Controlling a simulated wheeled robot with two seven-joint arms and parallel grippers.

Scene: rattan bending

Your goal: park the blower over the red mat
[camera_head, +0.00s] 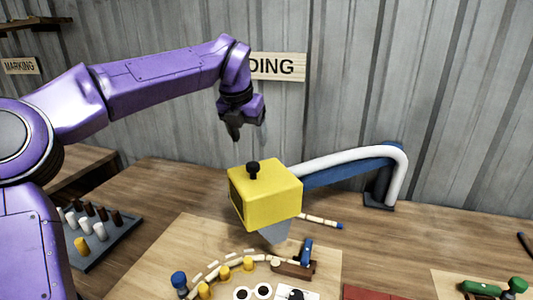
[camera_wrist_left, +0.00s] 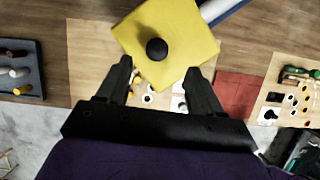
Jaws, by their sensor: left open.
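The blower is a yellow box (camera_head: 265,195) with a black knob (camera_head: 253,170) on top and a grey nozzle (camera_head: 275,232) below. It hangs over the pale work board (camera_head: 180,250) in the head view, carried by a blue and white arm (camera_head: 350,165). The red mat (camera_head: 368,292) shows at the bottom edge of the head view, right of the board; it shows more fully in the left wrist view (camera_wrist_left: 236,95). My left gripper (camera_head: 248,138) is open and empty above the blower. In the left wrist view its fingers (camera_wrist_left: 165,75) point toward the yellow box and knob (camera_wrist_left: 156,49). My right gripper is not in view.
A grey peg tray (camera_head: 98,240) stands at left. Pegs, a curved rattan strip (camera_head: 235,262) and a blue-handled clamp (camera_head: 306,250) lie on the board under the blower. A green-handled tool (camera_head: 482,287) lies on another board at right. The arm's stand (camera_head: 379,198) is near the wall.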

